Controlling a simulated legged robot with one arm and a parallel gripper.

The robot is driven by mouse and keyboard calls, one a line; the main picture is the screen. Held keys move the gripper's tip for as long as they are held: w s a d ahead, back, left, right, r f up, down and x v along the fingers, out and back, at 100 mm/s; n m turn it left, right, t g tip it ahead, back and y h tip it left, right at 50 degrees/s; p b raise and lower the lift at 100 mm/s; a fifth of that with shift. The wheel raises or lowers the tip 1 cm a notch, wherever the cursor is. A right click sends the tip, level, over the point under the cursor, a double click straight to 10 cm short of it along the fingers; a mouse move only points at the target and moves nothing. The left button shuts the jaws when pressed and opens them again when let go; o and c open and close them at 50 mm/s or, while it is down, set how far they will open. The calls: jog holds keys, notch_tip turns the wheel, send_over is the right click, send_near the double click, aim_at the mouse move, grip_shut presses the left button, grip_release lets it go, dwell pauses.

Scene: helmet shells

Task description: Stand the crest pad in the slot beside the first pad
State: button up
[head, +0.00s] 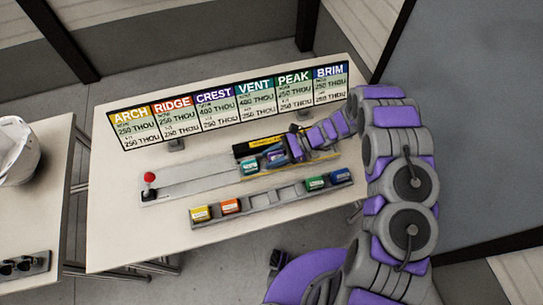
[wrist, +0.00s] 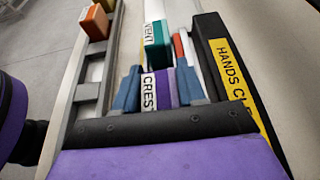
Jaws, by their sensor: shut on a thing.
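The purple crest pad (wrist: 160,88), with a white CREST label, is between the blue fingers of my gripper (wrist: 158,76) in the wrist view. My gripper is shut on it. A teal pad labelled VENT (wrist: 157,45) stands just beyond it, in line with it, and also shows in the head view (head: 249,168) to the left of my gripper (head: 278,157). The lower end of the crest pad is hidden, so I cannot tell whether it rests in a slot.
The front rack (head: 264,204) holds yellow and orange pads (head: 231,206) at left, green and blue pads (head: 342,176) at right, with empty compartments between. A black HANDS CLEAR bar (wrist: 228,75) runs close to my gripper. A red-knobbed lever (head: 149,179) stands left; a sign board (head: 235,105) stands behind.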

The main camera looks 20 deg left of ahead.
jog(key=shift+d+f, duration=0.1)
jog(key=shift+f, duration=0.25)
jog(key=shift+f, duration=0.15)
jog(key=o, duration=0.9)
jog(key=shift+a, duration=0.25)
jog(key=shift+o, duration=1.1)
jog(key=shift+d, duration=0.1)
jog(key=shift+w, duration=0.15)
